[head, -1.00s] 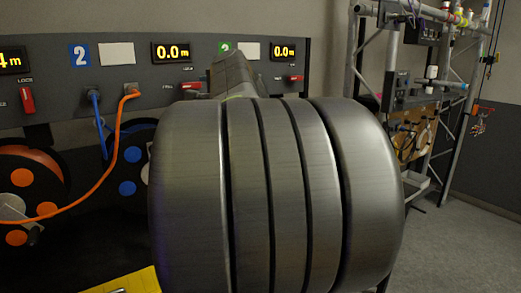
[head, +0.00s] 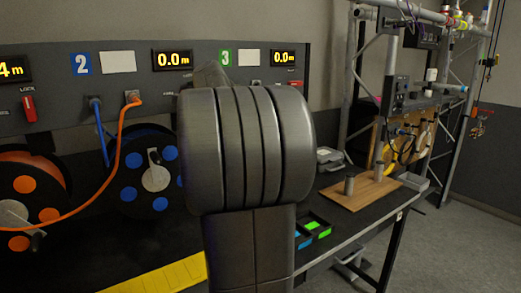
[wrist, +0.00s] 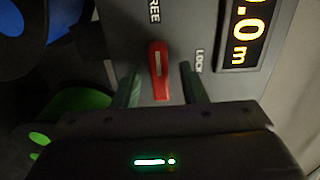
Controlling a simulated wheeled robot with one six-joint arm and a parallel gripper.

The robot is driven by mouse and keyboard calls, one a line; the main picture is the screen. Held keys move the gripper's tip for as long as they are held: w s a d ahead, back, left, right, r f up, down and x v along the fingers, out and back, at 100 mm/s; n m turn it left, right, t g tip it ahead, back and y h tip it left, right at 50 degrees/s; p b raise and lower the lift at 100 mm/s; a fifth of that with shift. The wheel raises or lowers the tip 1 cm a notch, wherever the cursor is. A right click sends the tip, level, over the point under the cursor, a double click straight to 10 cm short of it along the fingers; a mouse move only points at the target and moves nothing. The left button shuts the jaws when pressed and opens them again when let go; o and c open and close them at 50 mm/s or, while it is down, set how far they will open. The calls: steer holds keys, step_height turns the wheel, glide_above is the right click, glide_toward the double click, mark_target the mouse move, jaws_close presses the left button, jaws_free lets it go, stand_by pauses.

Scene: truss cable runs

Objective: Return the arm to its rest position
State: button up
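My arm fills the middle of the head view and hides my gripper there. In the wrist view my gripper (wrist: 160,88) is open, with its two greenish fingers apart. A red lock lever (wrist: 159,66) shows between the fingertips, with a gap on each side. I cannot tell how far in front of the fingers it lies. The words FREE and LOCK are printed beside it, and a yellow digit display (wrist: 245,32) is close to it.
A grey panel (head: 135,65) with displays stands behind the bench. A blue reel (head: 130,183) and an orange reel (head: 28,190) are at left. A wooden board (head: 343,194) and small bins (head: 314,229) are on the bench at right. A truss (head: 373,90) stands beyond.

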steer(key=shift+m+p, duration=3.85)
steer(key=shift+m, duration=0.95)
steer(key=shift+s+d, duration=0.1)
